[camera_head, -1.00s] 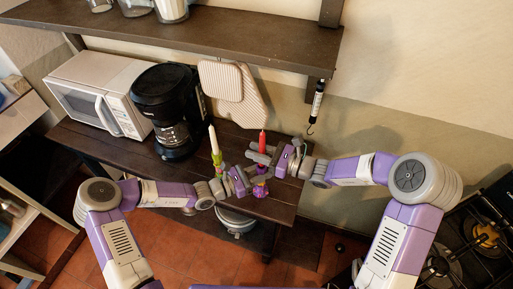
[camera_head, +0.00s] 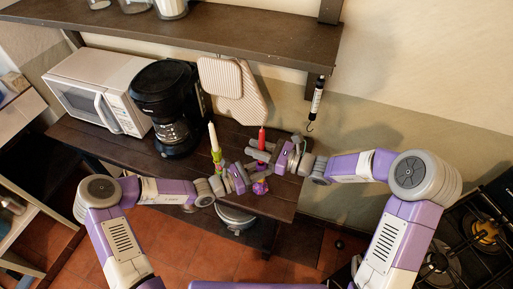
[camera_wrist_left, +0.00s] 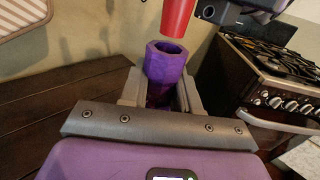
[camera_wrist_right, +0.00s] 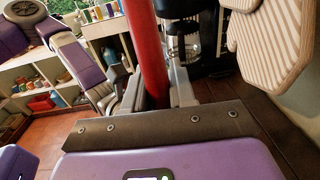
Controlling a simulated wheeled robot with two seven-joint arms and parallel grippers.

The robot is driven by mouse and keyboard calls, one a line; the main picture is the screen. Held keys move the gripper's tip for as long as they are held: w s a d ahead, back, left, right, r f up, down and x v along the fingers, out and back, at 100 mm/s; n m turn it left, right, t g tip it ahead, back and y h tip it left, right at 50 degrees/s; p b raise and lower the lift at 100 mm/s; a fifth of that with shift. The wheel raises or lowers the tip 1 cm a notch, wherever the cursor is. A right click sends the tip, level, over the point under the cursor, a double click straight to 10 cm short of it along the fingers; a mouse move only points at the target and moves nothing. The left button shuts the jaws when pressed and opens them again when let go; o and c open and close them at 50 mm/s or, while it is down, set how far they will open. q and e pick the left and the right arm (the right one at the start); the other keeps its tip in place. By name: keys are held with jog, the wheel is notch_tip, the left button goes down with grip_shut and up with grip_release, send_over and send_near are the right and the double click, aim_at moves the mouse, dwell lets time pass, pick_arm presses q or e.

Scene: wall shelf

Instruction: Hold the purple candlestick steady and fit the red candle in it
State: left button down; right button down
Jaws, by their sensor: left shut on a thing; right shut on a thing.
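The purple candlestick (camera_head: 260,187) stands on the dark shelf near its front edge. Its open socket (camera_wrist_left: 164,62) faces up in the left wrist view. My left gripper (camera_head: 252,176) is shut on the candlestick, and its fingers (camera_wrist_left: 160,92) sit on either side of it. My right gripper (camera_head: 262,151) is shut on the red candle (camera_head: 262,136) and holds it upright. The candle also shows between the fingers in the right wrist view (camera_wrist_right: 146,45). In the left wrist view, the candle's lower end (camera_wrist_left: 178,18) is just above the socket, slightly right, with a small gap.
A white candle (camera_head: 213,137) in a green holder (camera_head: 218,161) stands left of my grippers. A black coffee maker (camera_head: 165,105), a white microwave (camera_head: 95,90) and striped boards (camera_head: 235,90) are behind. An upper shelf (camera_head: 240,35) overhangs, and a hanging tool (camera_head: 316,100) is at right.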

aim_at(257, 161)
jog(key=shift+f, duration=1.55)
jog(key=c, duration=0.8)
grip_release()
jog(key=shift+c, duration=0.2)
jog(key=shift+d, duration=0.1)
jog(key=v, duration=1.2)
pick_arm(q)
jog(key=c, duration=0.8)
grip_release()
jog(key=shift+o, duration=0.2)
